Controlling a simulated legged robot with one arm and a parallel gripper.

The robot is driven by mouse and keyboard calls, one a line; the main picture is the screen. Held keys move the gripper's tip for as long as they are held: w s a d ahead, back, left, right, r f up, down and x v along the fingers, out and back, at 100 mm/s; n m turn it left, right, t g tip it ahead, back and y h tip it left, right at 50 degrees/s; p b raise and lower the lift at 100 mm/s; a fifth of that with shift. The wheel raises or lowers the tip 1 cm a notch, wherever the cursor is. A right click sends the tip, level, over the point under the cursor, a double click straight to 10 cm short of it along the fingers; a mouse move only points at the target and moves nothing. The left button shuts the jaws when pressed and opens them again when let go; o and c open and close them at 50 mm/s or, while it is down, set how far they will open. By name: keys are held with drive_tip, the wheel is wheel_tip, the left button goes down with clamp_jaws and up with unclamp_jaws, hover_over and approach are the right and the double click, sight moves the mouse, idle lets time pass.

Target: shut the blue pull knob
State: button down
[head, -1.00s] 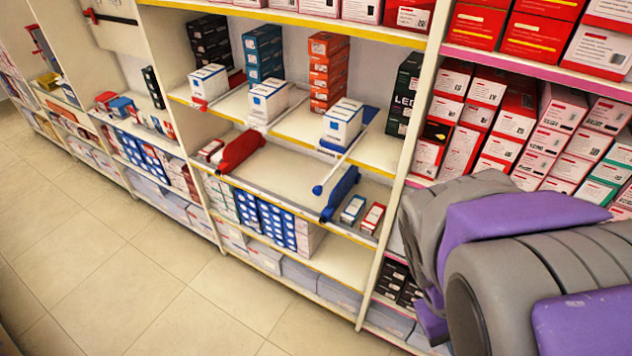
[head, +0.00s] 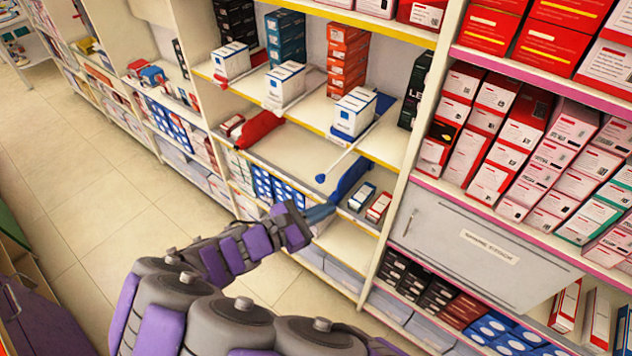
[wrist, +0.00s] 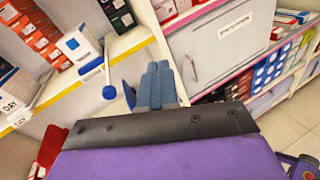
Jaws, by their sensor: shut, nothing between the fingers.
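The blue pull knob (head: 320,178) is a small round ball on the end of a thin white rod. The rod sticks out from the shelf beside a white-and-blue box (head: 354,112), over the lower shelf. The knob also shows in the wrist view (wrist: 109,92), left of my fingers. My gripper (head: 328,211) has blue-grey fingers, shut and empty. It is in front of the shelf, below the knob in the head view and apart from it. The fingertips also show in the wrist view (wrist: 158,68).
A blue slanted piece (head: 348,180) stands close behind my gripper, right of the knob. A red piece (head: 260,132) lies farther left. Small boxes (head: 380,207) sit to the right. A grey cabinet door (head: 480,250) is at the right. The tiled floor (head: 110,200) is clear.

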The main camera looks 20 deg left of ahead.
sight(317, 179)
drive_tip(key=s+a+f+n+t+y, duration=0.2)
drive_tip(key=a+n, duration=0.1)
drive_tip(key=a, duration=0.3)
drive_tip(key=s+a+f+n+t+y, duration=0.2)
drive_tip(key=a+n, duration=0.1)
drive_tip(key=a, duration=0.2)
drive_tip(key=b+x, duration=0.6)
drive_tip(key=x, duration=0.7)
drive_tip(key=shift+w+f+b, duration=0.15)
drive_tip(key=shift+w+b, duration=0.05)
drive_tip(key=shift+b, duration=0.2)
drive_tip(key=shift+w, duration=0.35)
drive_tip(key=shift+d+r, duration=0.1)
drive_tip(key=shift+r, duration=0.1)
